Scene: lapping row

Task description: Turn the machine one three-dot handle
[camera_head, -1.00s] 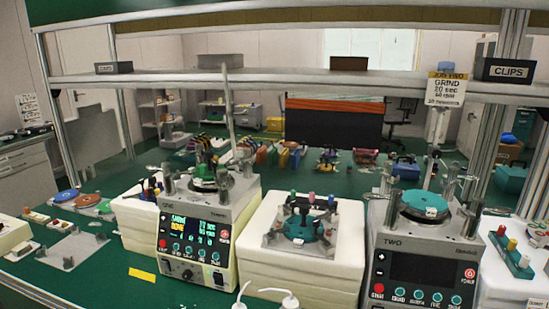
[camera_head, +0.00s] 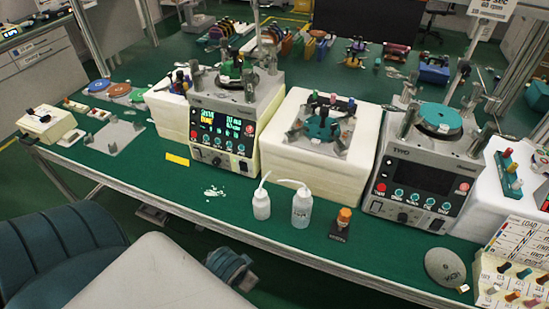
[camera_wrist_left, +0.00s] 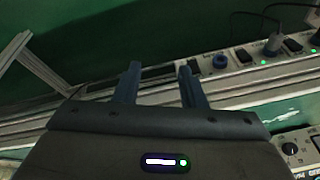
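Machine one (camera_head: 236,104) is the grey unit left of centre, with a lit display of green and yellow text and a row of knobs below it. A green-topped fixture (camera_head: 232,72) and upright posts stand on it. I cannot make out three dots on any handle. Machine TWO (camera_head: 425,155) stands to the right with a dark screen and a teal disc on top. My left gripper (camera_wrist_left: 158,80) is open and empty in the left wrist view, its two dark fingers apart near a metal rail. I cannot pick out its fingers in the head view. My right gripper is not in view.
A white foam block (camera_head: 345,172) with a teal fixture stands between the machines. Two squeeze bottles (camera_head: 302,208) (camera_head: 261,203), an orange-capped jar (camera_head: 342,222) and a grey disc (camera_head: 448,266) sit near the front edge. A power strip (camera_wrist_left: 240,60) runs along the rail in the wrist view.

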